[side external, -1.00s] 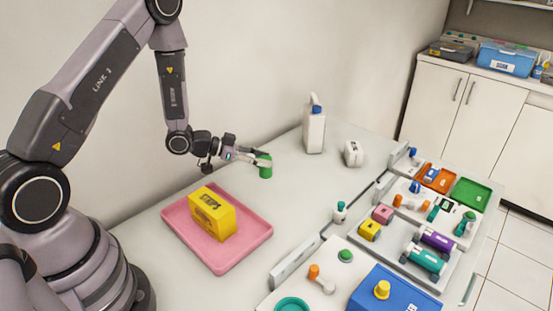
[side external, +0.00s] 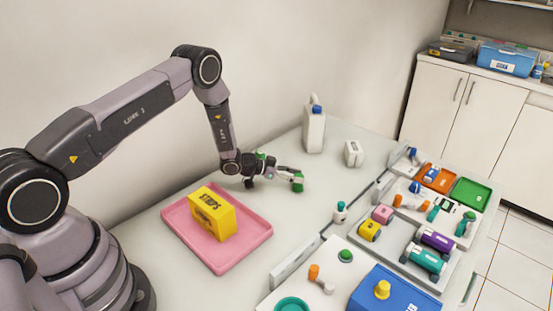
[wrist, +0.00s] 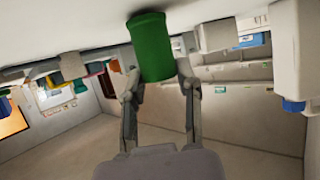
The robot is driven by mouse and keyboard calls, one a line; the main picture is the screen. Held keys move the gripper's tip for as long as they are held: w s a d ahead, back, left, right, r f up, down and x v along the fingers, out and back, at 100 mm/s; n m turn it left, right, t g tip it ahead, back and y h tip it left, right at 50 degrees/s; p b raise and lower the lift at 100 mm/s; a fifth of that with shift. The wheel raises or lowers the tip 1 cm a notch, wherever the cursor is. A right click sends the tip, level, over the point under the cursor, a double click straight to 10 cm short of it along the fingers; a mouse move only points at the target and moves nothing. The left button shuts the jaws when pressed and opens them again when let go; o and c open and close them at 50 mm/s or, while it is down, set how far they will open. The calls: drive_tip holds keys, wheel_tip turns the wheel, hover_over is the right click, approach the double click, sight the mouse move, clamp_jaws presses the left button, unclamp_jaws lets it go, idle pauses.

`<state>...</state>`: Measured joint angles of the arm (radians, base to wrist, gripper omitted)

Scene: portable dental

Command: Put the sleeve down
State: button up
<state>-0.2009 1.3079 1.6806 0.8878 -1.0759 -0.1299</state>
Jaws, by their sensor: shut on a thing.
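My gripper (side external: 290,176) is shut on a green cylinder, the sleeve (side external: 298,184), over the bare worktop right of the pink tray. In the wrist view the sleeve (wrist: 152,48) sits between the two fingertips (wrist: 160,82), and that view is upside down. Its far end overlaps the pale worktop, and I cannot tell whether it touches. Another bit of green (side external: 260,155) shows behind my wrist, mostly hidden; I cannot tell what it is.
The pink tray (side external: 222,263) holds a yellow box (side external: 212,214). A white jug (side external: 314,132) and a small white container (side external: 353,153) stand behind my gripper. Trays with several coloured parts (side external: 420,220) fill the right.

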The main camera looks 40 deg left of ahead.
drive_tip(key=shift+f, duration=0.15)
drive_tip(key=o, duration=0.7)
drive_tip(key=shift+c, duration=0.2)
